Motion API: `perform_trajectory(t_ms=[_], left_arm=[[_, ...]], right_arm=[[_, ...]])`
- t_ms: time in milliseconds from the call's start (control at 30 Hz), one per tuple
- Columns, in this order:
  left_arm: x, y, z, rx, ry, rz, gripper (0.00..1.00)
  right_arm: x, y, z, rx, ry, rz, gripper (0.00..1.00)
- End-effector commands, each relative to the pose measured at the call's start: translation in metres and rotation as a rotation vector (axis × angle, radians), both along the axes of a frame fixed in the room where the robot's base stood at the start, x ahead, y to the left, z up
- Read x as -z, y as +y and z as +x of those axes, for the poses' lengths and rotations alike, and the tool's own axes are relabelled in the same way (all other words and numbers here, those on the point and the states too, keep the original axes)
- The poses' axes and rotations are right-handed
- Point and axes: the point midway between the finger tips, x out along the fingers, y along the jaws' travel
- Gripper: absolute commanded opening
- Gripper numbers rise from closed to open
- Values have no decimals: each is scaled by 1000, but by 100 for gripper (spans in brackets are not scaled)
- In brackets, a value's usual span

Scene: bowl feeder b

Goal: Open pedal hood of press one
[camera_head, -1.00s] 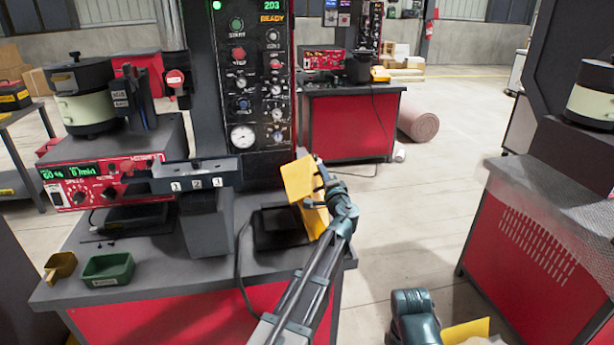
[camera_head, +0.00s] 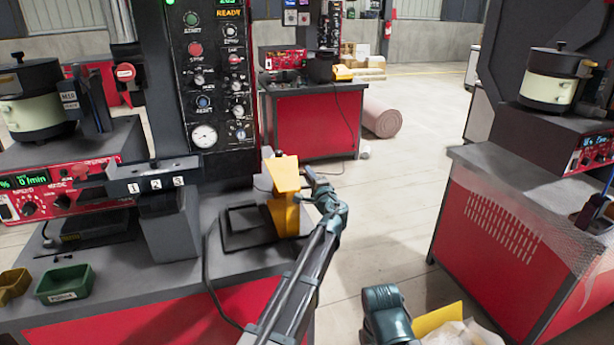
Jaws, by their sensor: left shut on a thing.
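The yellow pedal hood (camera_head: 285,212) of the near press stands upright at the right end of the black pedal base (camera_head: 240,240) on the grey bench. Its upper plate is tilted, and the base to its left is uncovered. My left gripper (camera_head: 308,180) is at the upper right edge of the hood and is shut on it. The fingertips are small and partly hidden by the hood edge. My right arm shows only as a dark green link at the bottom; its gripper is not in view.
The press panel (camera_head: 215,75) with buttons and a gauge rises behind the pedal. A numbered tray (camera_head: 155,175) and a green bin (camera_head: 65,284) are at the left. A black cable hangs over the bench front. Open floor lies right of the bench, before another red cabinet (camera_head: 500,225).

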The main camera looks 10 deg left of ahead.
Motion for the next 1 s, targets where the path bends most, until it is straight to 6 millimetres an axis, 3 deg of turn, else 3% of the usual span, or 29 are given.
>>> perform_trajectory(t_ms=[233, 267, 400, 733, 1000], left_arm=[[0, 0, 1, 1, 0, 2, 0], [0, 0, 1, 1, 0, 2, 21], [0, 0, 0, 1, 0, 1, 45], [0, -3, -6, 1, 0, 0, 45], [1, -29, -51, 4, 0, 0, 45]], right_arm=[[0, 0, 0, 0, 0, 0, 50], [0, 0, 0, 0, 0, 0, 50], [0, 0, 0, 0, 0, 0, 50], [0, 0, 0, 0, 0, 0, 50], [1, 0, 0, 0, 0, 0, 50]])
